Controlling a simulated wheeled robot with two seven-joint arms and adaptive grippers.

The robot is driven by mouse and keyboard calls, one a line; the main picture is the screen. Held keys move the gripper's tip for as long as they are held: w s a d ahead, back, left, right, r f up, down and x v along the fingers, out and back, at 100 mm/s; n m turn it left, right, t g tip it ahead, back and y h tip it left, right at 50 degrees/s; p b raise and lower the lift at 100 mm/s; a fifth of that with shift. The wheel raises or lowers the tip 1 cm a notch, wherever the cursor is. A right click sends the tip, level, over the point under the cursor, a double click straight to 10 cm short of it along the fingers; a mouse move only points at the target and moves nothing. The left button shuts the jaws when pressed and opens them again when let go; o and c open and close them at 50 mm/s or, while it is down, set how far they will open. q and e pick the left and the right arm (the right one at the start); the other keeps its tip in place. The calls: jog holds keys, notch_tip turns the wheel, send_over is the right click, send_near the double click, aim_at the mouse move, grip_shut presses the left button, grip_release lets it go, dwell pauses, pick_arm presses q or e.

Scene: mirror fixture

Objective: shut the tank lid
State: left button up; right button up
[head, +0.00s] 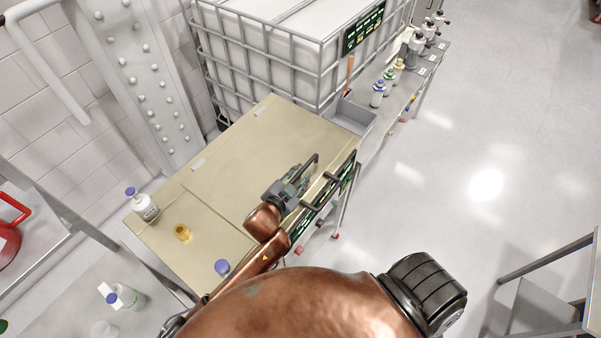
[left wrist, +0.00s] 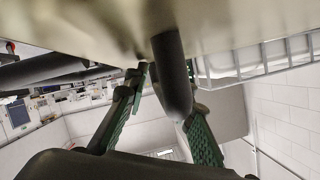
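The tank lid (head: 240,145) is a broad beige panel with two small pale hinge pieces along its far left edge. It looks close to level with the beige top beside it, but I cannot tell if a gap remains at its front edge. My left gripper (head: 304,173) is at the lid's right front edge, by a dark bar. In the left wrist view, its green-padded fingers (left wrist: 165,98) stand apart, with a dark rounded bar (left wrist: 171,75) between them, under a beige surface. Contact with the bar is unclear. My right gripper is out of view.
A white caged tank (head: 270,50) stands behind the lid, with a grey tray (head: 350,115) at its right corner. A pump bottle (head: 143,205) and a yellow jar (head: 182,232) stand on the beige top at left.

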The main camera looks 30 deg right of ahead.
pick_arm(q)
jog(key=shift+o, duration=0.4)
jog(key=shift+a+r, duration=0.15)
jog(key=v, duration=1.2)
